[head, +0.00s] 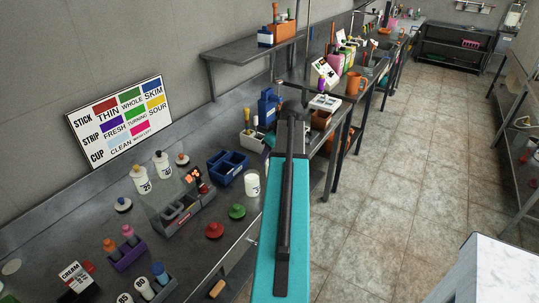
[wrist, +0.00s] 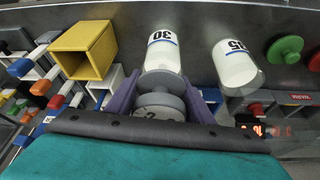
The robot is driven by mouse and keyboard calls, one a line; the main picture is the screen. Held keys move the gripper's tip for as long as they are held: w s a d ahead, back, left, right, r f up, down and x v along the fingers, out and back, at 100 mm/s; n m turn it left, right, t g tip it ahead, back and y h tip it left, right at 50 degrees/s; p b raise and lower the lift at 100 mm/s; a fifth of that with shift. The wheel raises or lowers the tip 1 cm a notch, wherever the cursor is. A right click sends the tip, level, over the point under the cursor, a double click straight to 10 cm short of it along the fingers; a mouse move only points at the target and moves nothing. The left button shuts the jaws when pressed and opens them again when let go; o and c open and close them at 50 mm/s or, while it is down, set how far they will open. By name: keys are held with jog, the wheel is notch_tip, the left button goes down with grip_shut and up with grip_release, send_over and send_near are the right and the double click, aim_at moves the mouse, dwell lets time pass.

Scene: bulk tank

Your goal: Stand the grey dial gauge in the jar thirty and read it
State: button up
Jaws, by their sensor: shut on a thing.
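The grey dial gauge (wrist: 158,105) is between the purple fingers of my gripper (wrist: 162,104) in the wrist view, and the gripper is shut on it. Its round face is towards the camera, and I cannot read it. The white jar thirty (wrist: 162,50), its label upside down, is right beyond the gauge. The gauge overlaps the jar's near end. I cannot tell whether its stem is inside the jar or only in front of it. In the head view my teal arm hides the gripper and gauge.
Another white numbered jar (wrist: 236,66) is close on the right. A yellow open box (wrist: 85,48) is close on the left. A unit with lit red digits (wrist: 256,131) is at the lower right. Red (head: 214,230) and green (head: 237,211) knobbed lids lie on the bench.

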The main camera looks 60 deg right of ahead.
jog(key=shift+f+b, duration=0.4)
jog(key=shift+f, duration=0.55)
jog(key=o, duration=1.2)
jog(key=shift+b+v, duration=1.55)
jog(key=shift+v, duration=5.3)
